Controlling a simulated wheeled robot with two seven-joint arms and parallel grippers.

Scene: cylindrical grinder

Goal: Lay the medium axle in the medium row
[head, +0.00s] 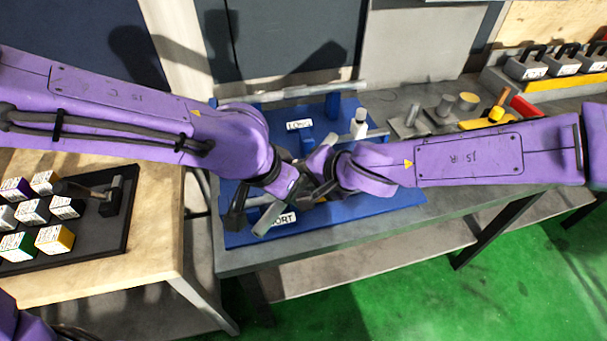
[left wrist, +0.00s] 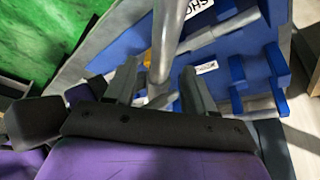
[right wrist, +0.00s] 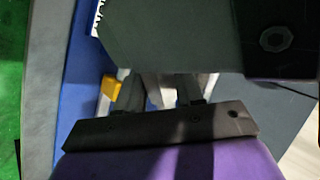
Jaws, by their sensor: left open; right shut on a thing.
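A grey metal axle (head: 268,219) slants over the front of the blue rack (head: 405,196). My right gripper (right wrist: 155,90) is shut on the axle, where a pale shaft shows between its fingers. My left gripper (left wrist: 160,76) is open, and the axle (left wrist: 168,30) runs up through the gap between its fingers. I cannot tell whether those fingers touch it. In the head view both grippers crowd together over the rack and hide its middle, including the medium row. The SHORT label (head: 281,220) shows at the front and the LONG label (head: 299,124) at the back.
A long bar (head: 300,93) lies along the back of the rack. A white-topped part (head: 359,124) stands at the rack's right. A black tray (head: 115,240) with labelled blocks lies on the left table.

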